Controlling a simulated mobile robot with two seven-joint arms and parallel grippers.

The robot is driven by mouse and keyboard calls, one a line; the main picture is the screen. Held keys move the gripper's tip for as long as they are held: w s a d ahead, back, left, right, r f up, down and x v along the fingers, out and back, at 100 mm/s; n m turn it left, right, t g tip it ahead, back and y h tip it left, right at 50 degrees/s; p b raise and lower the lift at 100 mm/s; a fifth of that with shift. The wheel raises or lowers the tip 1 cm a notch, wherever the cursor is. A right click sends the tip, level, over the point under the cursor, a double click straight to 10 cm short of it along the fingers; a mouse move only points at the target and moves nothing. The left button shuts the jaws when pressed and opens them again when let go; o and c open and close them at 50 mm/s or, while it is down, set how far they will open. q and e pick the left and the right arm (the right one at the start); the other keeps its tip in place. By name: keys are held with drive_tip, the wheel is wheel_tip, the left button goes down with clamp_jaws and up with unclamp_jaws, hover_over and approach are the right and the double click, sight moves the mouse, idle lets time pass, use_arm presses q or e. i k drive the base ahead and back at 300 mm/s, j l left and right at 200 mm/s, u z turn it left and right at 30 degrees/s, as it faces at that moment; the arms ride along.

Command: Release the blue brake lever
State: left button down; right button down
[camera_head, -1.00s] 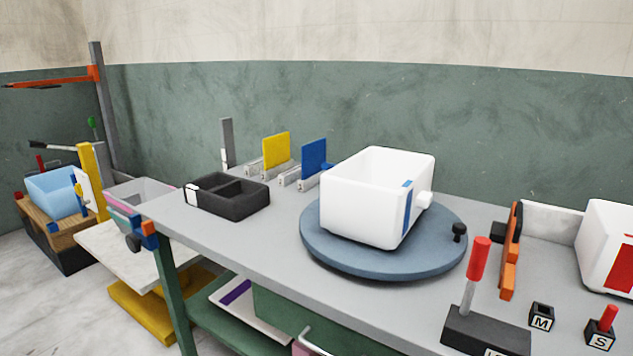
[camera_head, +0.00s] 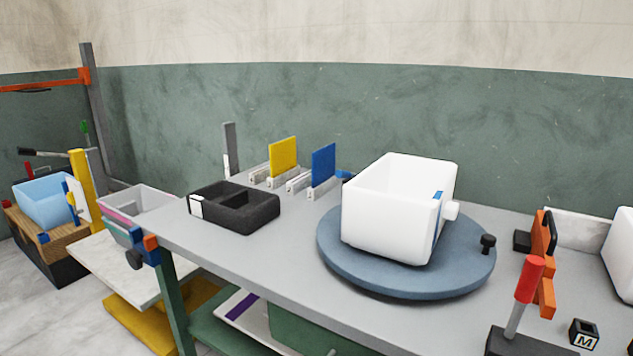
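A small blue piece (camera_head: 345,174) shows just right of the blue upright panel, at the back left edge of the round blue-grey turntable (camera_head: 345,272). It may be the brake lever; most of it is hidden behind the white bin, so its position cannot be told. The white bin (camera_head: 385,222) stands upright on the turntable, with a blue strip and a white knob on its right side. A black knob (camera_head: 488,242) stands on the turntable's right rim. Neither of my grippers is in view.
The grey table carries a black divided tray (camera_head: 235,207), a yellow panel (camera_head: 283,156) and a blue panel (camera_head: 323,169) in holders. A red-handled lever (camera_head: 529,279) and an orange bracket (camera_head: 546,262) stand at the right. The table front between tray and turntable is clear.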

sight(343, 174)
drive_tip(key=i+j, duration=0.2)
drive_tip(key=j, duration=0.2)
drive_tip(key=i+j, duration=0.2)
drive_tip(key=j, duration=0.2)
drive_tip(key=i+j, duration=0.2)
drive_tip(key=j, duration=0.2)
drive_tip(key=i+j, duration=0.2)
drive_tip(key=j, duration=0.2)
drive_tip(key=i+j, duration=0.2)
drive_tip(key=j, duration=0.2)
